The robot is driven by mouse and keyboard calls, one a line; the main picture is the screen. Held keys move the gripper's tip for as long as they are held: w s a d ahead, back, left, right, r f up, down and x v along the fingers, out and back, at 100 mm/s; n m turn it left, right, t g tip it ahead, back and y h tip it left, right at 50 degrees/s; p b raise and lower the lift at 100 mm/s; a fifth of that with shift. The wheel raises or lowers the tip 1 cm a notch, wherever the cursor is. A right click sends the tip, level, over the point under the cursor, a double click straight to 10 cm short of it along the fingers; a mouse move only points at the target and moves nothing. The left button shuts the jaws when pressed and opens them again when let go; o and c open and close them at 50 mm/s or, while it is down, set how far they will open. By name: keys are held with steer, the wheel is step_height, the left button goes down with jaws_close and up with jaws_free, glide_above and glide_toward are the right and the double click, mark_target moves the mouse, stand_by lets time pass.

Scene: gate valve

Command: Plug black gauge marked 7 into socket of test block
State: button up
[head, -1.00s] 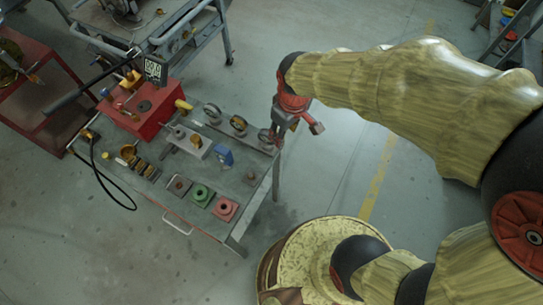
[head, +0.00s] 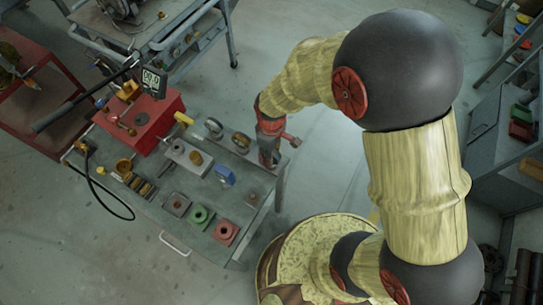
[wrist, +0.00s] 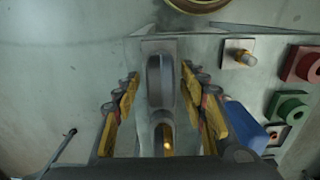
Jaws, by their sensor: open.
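My gripper (wrist: 160,80) is open, with its fingers on either side of an upright dark round gauge (wrist: 154,85). The gauge is seen edge-on, with a brass fitting near it. A gap shows between gauge and fingers; I cannot read its number.
A blue block (head: 224,175) sits near the gripper. Green (head: 201,216) and red (head: 226,232) blocks and a small plate with a stud (head: 252,198) lie towards the front. A red box (head: 140,118) with a display stands at the back left.

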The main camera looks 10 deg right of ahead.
steer(key=shift+f, duration=0.4)
steer(key=shift+c, duration=1)
steer(key=shift+r, duration=0.1)
jaws_close()
